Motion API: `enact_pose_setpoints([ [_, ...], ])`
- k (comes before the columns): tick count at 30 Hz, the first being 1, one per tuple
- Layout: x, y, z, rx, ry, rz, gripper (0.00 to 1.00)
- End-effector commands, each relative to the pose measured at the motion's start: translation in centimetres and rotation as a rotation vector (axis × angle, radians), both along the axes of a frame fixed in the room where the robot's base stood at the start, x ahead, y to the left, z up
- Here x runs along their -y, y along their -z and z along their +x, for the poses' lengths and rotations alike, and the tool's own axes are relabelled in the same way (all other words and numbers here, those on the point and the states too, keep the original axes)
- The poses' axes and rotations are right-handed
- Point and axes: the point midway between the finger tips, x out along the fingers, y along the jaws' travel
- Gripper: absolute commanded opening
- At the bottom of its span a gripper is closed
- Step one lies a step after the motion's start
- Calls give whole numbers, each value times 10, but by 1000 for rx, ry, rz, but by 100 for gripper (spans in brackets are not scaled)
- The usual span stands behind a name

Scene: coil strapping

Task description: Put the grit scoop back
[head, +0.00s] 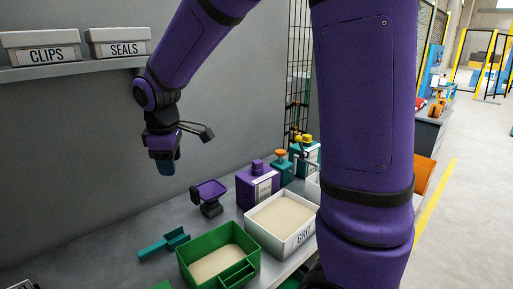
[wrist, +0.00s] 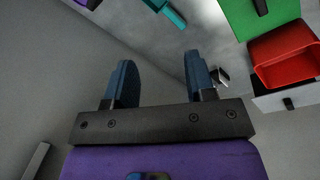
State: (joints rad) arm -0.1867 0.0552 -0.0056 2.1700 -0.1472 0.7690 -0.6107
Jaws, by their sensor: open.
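The teal grit scoop (head: 165,243) lies on the grey bench, left of the green tray, its pan towards the tray. Part of a teal thing that looks like the scoop shows at the top of the wrist view (wrist: 172,13). My gripper (head: 166,168) is open and empty, well above the bench near the wall. Its two blue fingers stand apart in the wrist view (wrist: 160,75). The white bin labelled GRIT (head: 281,237) holds pale grit. The green tray (head: 190,273) also holds pale grit and has a small side compartment.
A small purple-topped stand (head: 208,193), a purple labelled container (head: 257,186) and teal bottles (head: 283,172) stand further back. A wall shelf (head: 70,70) holds CLIPS and SEALS boxes. A red bin (wrist: 285,62) shows in the wrist view. My arm hides the bench's right part.

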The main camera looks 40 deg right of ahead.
Motion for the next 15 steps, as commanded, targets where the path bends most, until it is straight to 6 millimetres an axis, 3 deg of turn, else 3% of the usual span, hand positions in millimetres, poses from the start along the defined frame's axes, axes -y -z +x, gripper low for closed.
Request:
enact_pose_setpoints([
  [1, 7, -15, -14, 26, 50, 17, 50],
  [6, 25, -51, -61, 90, 225, 75, 50],
  [15, 49, -90, -150, 201, 522, 194, 50],
])
